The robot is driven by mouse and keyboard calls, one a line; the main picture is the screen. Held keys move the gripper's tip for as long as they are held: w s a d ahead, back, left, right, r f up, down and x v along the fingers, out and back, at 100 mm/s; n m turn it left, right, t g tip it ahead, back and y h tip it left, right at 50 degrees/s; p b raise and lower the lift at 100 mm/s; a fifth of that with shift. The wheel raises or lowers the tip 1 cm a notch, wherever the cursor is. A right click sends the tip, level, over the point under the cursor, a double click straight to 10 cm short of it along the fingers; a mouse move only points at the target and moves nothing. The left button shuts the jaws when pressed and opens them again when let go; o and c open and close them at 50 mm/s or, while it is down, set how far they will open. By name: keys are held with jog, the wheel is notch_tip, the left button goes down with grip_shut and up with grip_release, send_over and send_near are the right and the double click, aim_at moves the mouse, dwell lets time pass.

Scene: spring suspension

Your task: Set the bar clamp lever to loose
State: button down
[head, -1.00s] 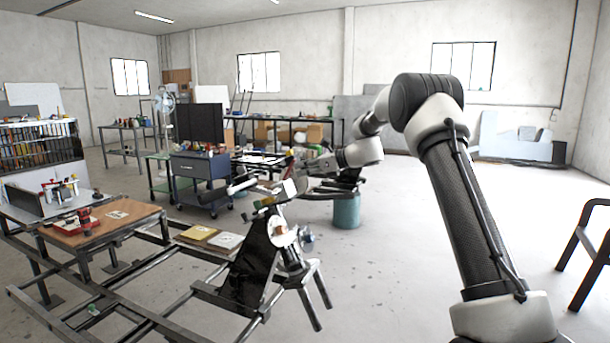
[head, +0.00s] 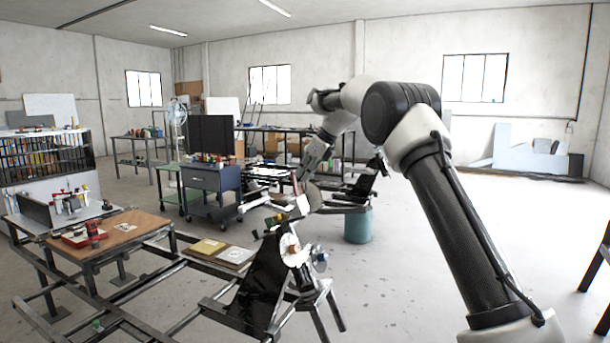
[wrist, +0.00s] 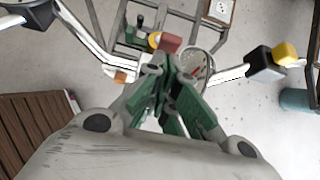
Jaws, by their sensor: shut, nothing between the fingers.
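In the wrist view my gripper (wrist: 160,78) is shut and empty, its dark green fingers together. It points down over a pale bent bar (wrist: 228,74) with a black grip and yellow end cap (wrist: 284,54) at right. A red block with a yellow part (wrist: 167,41) lies just beyond the fingertips. A small orange piece (wrist: 120,76) sits on the bar at left. I cannot tell for sure which part is the clamp lever, or whether the fingers touch anything. In the head view the bar (head: 292,210) tops a dark stand; its clamp details are too small to read.
A round dish (wrist: 194,62) with red bits is right of the fingers. A steel frame (head: 150,318) with a wooden top (head: 125,228) fills the lower left. A blue cart (head: 212,180) and a teal drum (head: 358,226) stand behind. The floor at right is mostly clear.

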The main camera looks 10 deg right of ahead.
jog(key=shift+r, duration=0.8)
jog(key=s+d+f+v, duration=0.1)
jog(key=d+v, duration=0.1)
jog(key=v, duration=1.1)
jog(key=shift+f, duration=0.25)
jog(key=shift+s+a, duration=0.1)
